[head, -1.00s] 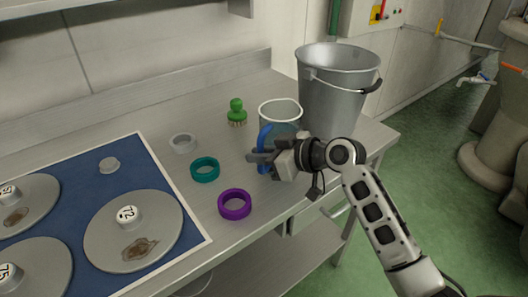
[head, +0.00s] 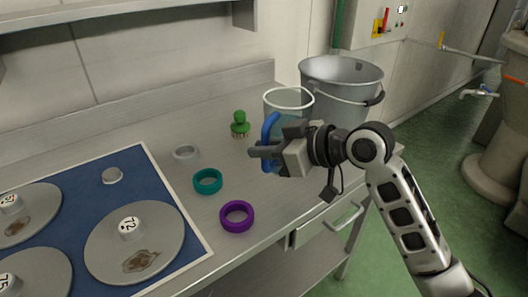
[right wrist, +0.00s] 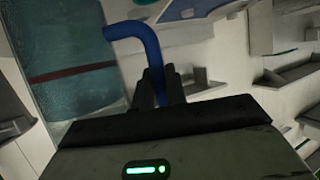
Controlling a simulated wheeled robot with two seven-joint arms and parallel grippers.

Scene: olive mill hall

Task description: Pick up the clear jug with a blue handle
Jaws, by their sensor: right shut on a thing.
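The clear jug (head: 289,98) has a pale rim and a blue handle (head: 268,128). It is upright in the head view, raised a little from the bench top, in front of the metal bucket. My right gripper (head: 262,152) is shut on the blue handle. The right wrist view shows the handle (right wrist: 146,38) running down between the fingers (right wrist: 160,88), and the bluish jug body (right wrist: 75,60) with a dark red line at the left. The gripper hides the jug's lower part in the head view. My left gripper is out of view.
A metal bucket (head: 335,100) stands close behind the jug. A green brush (head: 240,122), a grey ring (head: 186,153), a teal ring (head: 208,181) and a purple ring (head: 237,216) lie to the left.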

